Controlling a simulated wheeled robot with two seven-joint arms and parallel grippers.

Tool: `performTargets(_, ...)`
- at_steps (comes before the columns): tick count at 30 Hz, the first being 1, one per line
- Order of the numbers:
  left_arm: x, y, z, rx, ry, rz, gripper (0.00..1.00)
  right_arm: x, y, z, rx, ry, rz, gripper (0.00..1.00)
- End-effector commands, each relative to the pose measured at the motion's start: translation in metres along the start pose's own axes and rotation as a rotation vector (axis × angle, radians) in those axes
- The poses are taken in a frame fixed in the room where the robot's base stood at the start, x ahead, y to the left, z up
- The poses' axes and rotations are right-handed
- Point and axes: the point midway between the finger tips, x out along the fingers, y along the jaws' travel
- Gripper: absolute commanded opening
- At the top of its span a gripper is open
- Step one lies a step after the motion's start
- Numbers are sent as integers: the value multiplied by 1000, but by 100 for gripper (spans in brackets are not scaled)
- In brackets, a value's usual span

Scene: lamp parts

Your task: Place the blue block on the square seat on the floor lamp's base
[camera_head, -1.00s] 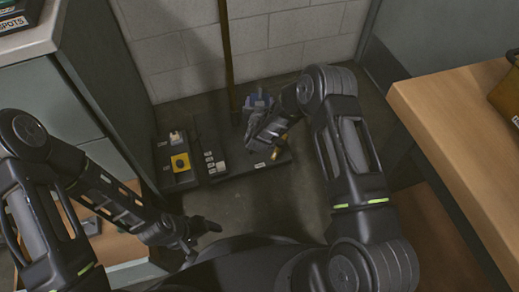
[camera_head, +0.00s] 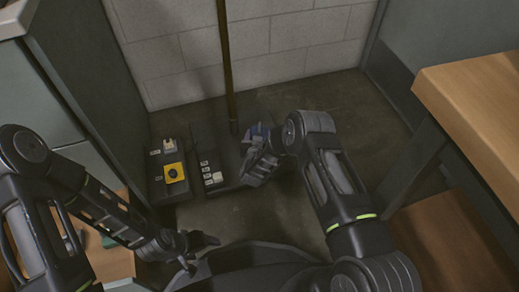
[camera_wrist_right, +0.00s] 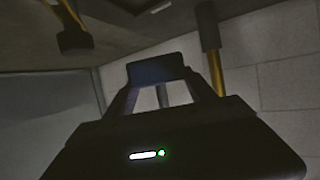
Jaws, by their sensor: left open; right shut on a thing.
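The blue block (camera_head: 258,132) is in my right gripper (camera_head: 256,146), beside the lamp pole's foot in the head view. In the right wrist view it is a dark bluish piece (camera_wrist_right: 157,70) between the fingertips. The floor lamp's base (camera_head: 206,137) is a dark plate on the floor. Its brass pole (camera_head: 226,60) rises from it and also shows in the right wrist view (camera_wrist_right: 216,72). The right arm and gripper hide the base's right part, and I cannot make out the square seat. My left gripper (camera_head: 202,242) is open and empty, low and away from the base.
A dark switch box with a yellow panel (camera_head: 174,172) stands left of the base. A grey block wall (camera_head: 290,45) is behind. A wooden bench (camera_head: 480,110) is on the right, a cabinet (camera_head: 75,85) on the left.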

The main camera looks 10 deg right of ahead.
Motion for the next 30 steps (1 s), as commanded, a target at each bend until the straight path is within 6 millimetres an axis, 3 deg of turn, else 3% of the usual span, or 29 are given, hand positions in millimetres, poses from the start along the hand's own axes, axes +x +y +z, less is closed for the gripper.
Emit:
performTargets(10,24,-9,-2,-3,2,5,72,21,0,45,1,7,1,0)
performTargets(23,26,-10,-3,-3,2,6,72,24,-1,51,1,8,0,0)
performTargets(30,39,-15,-4,-4,3,8,72,33,0,76,1,6,1,0)
